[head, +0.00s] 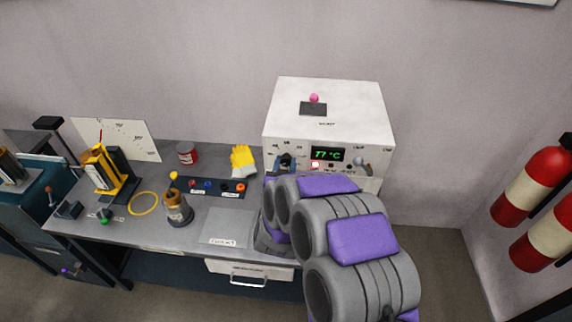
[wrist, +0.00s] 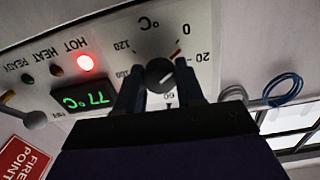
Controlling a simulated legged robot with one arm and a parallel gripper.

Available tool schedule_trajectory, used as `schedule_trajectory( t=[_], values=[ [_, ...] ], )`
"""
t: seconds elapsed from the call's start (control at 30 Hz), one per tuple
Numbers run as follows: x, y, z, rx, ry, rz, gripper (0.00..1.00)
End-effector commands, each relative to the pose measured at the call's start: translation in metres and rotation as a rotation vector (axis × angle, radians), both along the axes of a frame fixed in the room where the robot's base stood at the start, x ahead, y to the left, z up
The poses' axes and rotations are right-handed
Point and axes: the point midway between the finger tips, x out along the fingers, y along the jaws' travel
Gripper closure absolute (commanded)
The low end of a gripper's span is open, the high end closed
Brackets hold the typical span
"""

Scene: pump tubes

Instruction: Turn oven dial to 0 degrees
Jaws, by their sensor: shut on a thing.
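The white oven (head: 327,105) stands at the back right of the bench, its green display reading 77 °C. In the wrist view the scene is upside down, and the oven dial (wrist: 160,75) is a dark round knob on a white scale marked in °C. My gripper (wrist: 160,88) has one finger on each side of the dial and is shut on it. The knob's light mark points up and right in that view, roughly toward the red tick near 0. In the head view my gripper (head: 285,163) is at the left of the oven front; the dial is largely hidden there.
The red HOT lamp (wrist: 85,63) is lit. A round-ended handle (wrist: 34,119) sticks out beside the display. Yellow gloves (head: 243,161), a red can (head: 187,153) and a flask-like item (head: 178,209) stand on the bench. Fire extinguishers (head: 533,185) hang at right.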

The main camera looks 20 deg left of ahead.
Motion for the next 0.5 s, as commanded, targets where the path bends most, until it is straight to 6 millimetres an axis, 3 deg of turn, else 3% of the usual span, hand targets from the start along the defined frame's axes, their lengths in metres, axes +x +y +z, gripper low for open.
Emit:
schedule_trajectory(
  t=[0.27,0.5],
  values=[
    [0.0003,-0.0012,0.0023,-0.013,-0.006,-0.008,0.93],
    [0.0007,-0.0007,0.0037,-0.16,-0.04,-0.007,0.93]
  ],
)
